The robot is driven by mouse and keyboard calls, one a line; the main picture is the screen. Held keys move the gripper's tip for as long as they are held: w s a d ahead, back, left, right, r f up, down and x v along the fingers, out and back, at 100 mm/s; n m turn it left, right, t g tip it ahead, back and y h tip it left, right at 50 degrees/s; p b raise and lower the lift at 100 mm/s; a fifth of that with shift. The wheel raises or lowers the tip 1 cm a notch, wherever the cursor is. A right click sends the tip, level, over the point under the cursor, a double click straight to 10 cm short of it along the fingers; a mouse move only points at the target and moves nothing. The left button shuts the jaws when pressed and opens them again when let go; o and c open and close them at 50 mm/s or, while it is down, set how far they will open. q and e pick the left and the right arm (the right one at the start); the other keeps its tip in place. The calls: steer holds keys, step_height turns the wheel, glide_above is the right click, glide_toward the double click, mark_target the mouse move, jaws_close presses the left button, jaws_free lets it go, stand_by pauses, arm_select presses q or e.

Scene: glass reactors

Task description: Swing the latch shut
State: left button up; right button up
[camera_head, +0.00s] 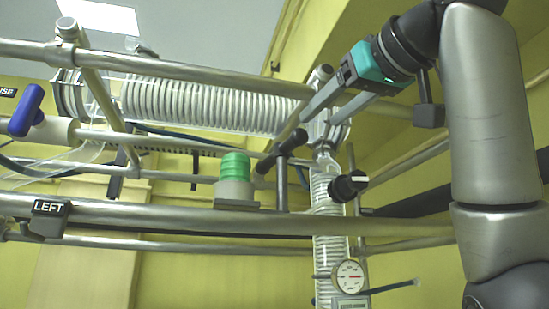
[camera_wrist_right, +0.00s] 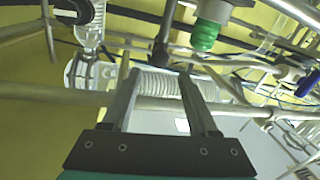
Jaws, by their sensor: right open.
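A dark T-shaped handle (camera_head: 281,151) stands on a grey post on the front metal rail in the head view; it may be the latch, but I cannot tell for sure. In the right wrist view a grey post-like part (camera_wrist_right: 166,32) shows beyond the fingers and may be the same handle. My right gripper (camera_head: 314,120), teal with grey fingers, reaches in from the upper right. Its fingers are open, point down-left, and show nothing between them. They appear just right of and above the handle; contact is unclear. They also show apart in the right wrist view (camera_wrist_right: 160,76). My left gripper is out of view.
A green-capped device (camera_head: 235,167) sits on the front rail (camera_head: 140,214) left of the handle. A black knob (camera_head: 349,186), round gauge (camera_head: 349,276), blue handle (camera_head: 26,110) and horizontal glass coil (camera_head: 210,105) surround the area. Metal rails cross in front and behind.

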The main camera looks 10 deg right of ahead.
mark_target(285, 155)
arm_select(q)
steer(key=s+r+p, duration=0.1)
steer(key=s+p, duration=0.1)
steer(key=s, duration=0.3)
arm_select(e)
steer(key=x, duration=0.3)
steer(key=shift+w+r, duration=0.1)
steer(key=shift+w, duration=0.05)
steer(key=p+x, duration=0.4)
steer(key=x, duration=0.6)
steer(key=shift+w+a, duration=0.1)
steer(key=shift+w, duration=0.6)
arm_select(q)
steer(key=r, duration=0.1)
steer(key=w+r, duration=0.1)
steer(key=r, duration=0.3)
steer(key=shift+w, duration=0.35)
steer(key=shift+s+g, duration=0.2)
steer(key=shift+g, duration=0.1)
arm_select(e)
steer(key=shift+c, duration=0.2)
jaws_close()
